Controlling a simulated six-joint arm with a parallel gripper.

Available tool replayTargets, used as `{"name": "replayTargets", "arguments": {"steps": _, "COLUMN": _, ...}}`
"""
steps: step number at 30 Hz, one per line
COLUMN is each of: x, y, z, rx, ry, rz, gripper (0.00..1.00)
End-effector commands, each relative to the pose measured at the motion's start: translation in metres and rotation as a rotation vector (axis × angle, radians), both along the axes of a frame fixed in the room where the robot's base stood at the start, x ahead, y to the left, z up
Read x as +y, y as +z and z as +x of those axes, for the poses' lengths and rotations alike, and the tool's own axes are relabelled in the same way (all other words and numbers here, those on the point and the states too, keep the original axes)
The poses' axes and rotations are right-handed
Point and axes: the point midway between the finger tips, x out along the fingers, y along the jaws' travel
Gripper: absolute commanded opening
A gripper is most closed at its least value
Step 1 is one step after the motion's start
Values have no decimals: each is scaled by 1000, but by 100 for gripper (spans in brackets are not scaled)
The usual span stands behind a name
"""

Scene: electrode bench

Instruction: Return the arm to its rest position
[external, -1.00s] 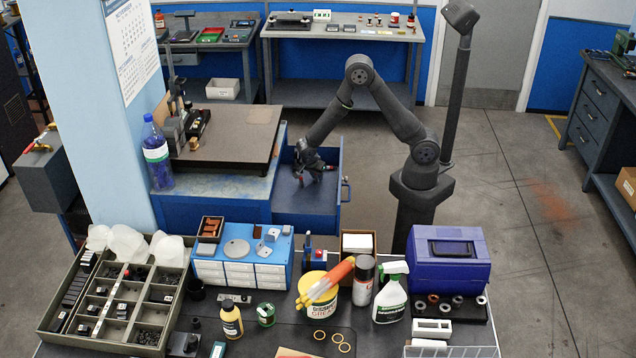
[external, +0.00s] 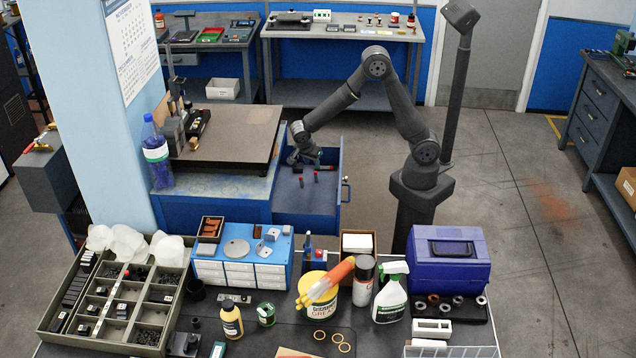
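My gripper (external: 296,160) is at the end of my dark grey arm, over the back left part of the open blue drawer (external: 300,203). It is small in this view, and I cannot tell whether its fingers are open or shut. Small red and dark pieces (external: 315,176) stand in the drawer to the right of my gripper. They look apart from it. The drawer sticks out to the right of the blue cabinet (external: 215,200).
A dark plate (external: 235,135) with instruments tops the cabinet, close left of my gripper. A blue bottle (external: 156,155) stands on its corner. The front bench holds a parts tray (external: 100,310), a grease tub (external: 318,292) and a purple case (external: 447,262).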

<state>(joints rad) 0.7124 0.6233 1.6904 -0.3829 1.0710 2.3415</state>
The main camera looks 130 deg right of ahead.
Motion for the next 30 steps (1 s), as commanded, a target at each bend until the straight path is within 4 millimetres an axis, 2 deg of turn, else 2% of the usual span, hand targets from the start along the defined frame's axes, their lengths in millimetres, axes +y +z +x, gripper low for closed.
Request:
{"name": "replayTargets", "arguments": {"steps": 6, "x": 2, "y": 15, "z": 6, "rx": 0, "ry": -1, "rz": 1, "gripper": 36}}
{"name": "replayTargets", "arguments": {"steps": 17, "x": 2, "y": 14, "z": 5, "rx": 1, "ry": 0, "rz": 1, "gripper": 36}}
{"name": "replayTargets", "arguments": {"steps": 23, "x": 0, "y": -5, "z": -2, "rx": 3, "ry": -1, "rz": 3, "gripper": 36}}
{"name": "replayTargets", "arguments": {"steps": 30, "x": -6, "y": -48, "z": -19, "rx": 4, "ry": -2, "rz": 3, "gripper": 36}}
